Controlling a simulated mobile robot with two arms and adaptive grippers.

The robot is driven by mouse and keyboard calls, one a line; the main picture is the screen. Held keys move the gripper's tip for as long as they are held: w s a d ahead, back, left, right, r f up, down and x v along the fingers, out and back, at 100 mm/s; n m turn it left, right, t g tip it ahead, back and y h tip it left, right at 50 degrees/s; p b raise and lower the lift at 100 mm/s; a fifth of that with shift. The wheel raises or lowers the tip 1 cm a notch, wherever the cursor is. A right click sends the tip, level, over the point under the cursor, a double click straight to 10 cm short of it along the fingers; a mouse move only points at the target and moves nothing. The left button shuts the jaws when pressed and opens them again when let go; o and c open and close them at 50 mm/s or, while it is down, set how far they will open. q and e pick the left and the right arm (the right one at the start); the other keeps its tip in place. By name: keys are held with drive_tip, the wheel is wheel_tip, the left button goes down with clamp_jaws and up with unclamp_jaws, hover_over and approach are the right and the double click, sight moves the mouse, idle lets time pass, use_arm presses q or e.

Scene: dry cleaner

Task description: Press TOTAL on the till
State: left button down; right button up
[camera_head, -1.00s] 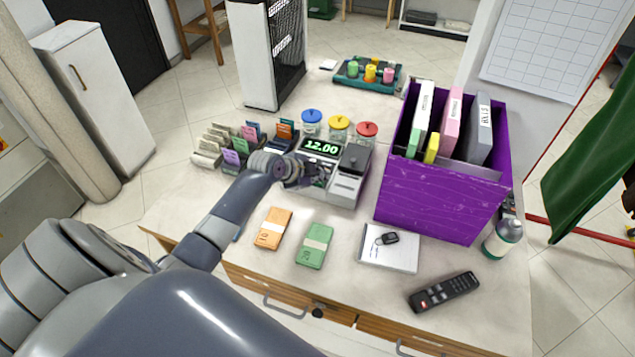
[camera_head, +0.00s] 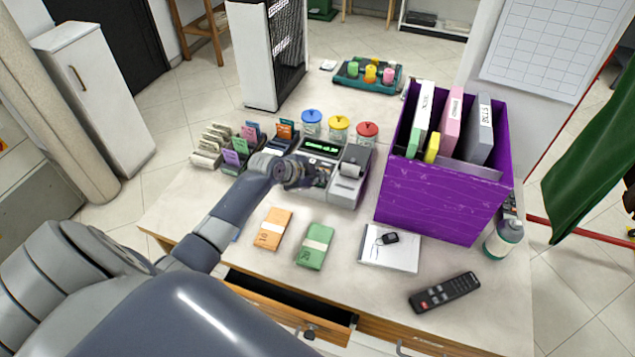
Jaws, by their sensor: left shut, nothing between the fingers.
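The till (camera_head: 345,193) stands on the counter, with a dark display (camera_head: 322,147) showing small green characters too small to read. A grey printer with white paper (camera_head: 351,169) is on its right side. My left gripper (camera_head: 306,176) is shut and empty, over the left part of the till's key area. It hides many of the keys, so I cannot make out the TOTAL key or whether a fingertip touches it. My right gripper is not in view.
A drawer (camera_head: 285,302) in the counter front stands open. Jars with blue, yellow and red lids stand behind the till, card racks (camera_head: 235,150) to its left, and a purple box of binders (camera_head: 440,195) to its right. Banknote bundles (camera_head: 273,229) lie in front.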

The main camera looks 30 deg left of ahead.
sight(319, 185)
use_arm(q)
drive_tip(key=shift+r+p, duration=0.7)
drive_tip(key=shift+r, duration=0.15)
wheel_tip(319, 185, up, 5)
drive_tip(key=p, duration=0.4)
idle(0.3)
idle(0.4)
